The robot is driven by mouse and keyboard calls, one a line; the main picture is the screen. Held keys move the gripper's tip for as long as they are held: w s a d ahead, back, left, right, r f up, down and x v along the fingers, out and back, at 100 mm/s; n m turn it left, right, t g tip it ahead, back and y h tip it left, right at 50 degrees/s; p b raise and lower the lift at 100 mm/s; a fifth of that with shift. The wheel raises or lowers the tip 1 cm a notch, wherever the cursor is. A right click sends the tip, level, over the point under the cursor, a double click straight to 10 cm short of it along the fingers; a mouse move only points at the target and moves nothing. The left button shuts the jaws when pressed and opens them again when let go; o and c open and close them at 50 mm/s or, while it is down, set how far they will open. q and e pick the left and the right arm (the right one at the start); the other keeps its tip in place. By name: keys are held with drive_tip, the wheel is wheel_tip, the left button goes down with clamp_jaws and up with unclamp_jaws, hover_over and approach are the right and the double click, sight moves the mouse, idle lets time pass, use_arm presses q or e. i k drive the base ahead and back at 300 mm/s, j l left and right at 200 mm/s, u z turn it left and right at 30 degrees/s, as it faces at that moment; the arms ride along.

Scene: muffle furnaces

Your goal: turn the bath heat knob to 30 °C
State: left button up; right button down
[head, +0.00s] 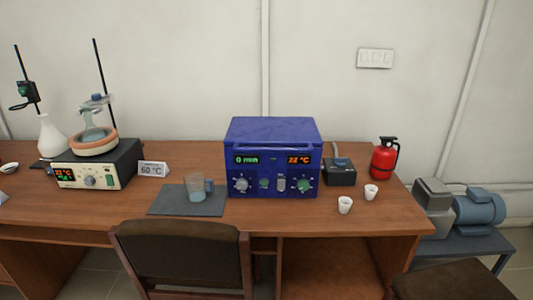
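A blue box unit (274,136), which looks like the bath, stands at the middle of the wooden table. Its left display (246,160) reads 0 min in green; its right display (299,160) shows orange digits that look like 22 °C. Below the left display is a round pale knob (241,185). Below the right display is another round knob (304,185) with green around it, which appears to be the heat knob. Its pointer and scale marks are too small to read. A green button and a pale switch sit between the knobs. Neither of my grippers is in view.
A heater unit (122,164) with a flask stands left, beside a 60 °C sign (153,169). A beaker (195,187) stands on a dark mat (165,203). A chair (180,250) is before the table.

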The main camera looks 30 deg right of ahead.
sight(303, 184)
drive_tip(key=z, duration=1.25)
